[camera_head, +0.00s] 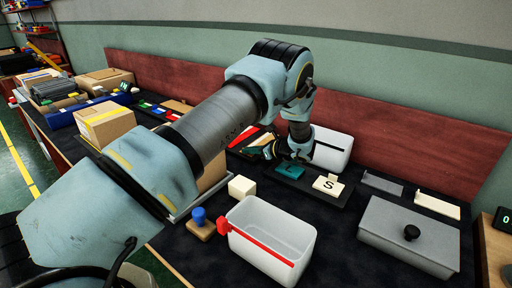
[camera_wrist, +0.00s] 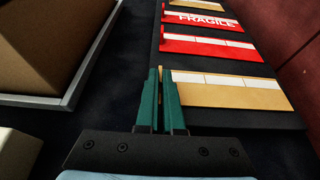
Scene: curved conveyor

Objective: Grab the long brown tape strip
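The long brown tape strip (camera_wrist: 225,93) is tan with a white band along its far edge. It lies across a black board at the right of the wrist view. My gripper (camera_wrist: 160,75) has two green fingers at the strip's left end, by the board's left edge. The fingers are close together with a narrow dark gap between them. The right finger overlaps the strip's end in the picture. Whether the strip's end is pinched between them is hidden. In the head view my gripper (camera_head: 268,152) is over the dark table behind my arm.
Two red strips, one marked FRAGILE (camera_wrist: 207,20), and another tan strip (camera_wrist: 222,4) lie farther along the board. A cardboard box in a grey-edged tray (camera_wrist: 70,102) is at left. In the head view, a white bin with a red clip (camera_head: 306,240) and a grey lidded box (camera_head: 385,225) stand in front.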

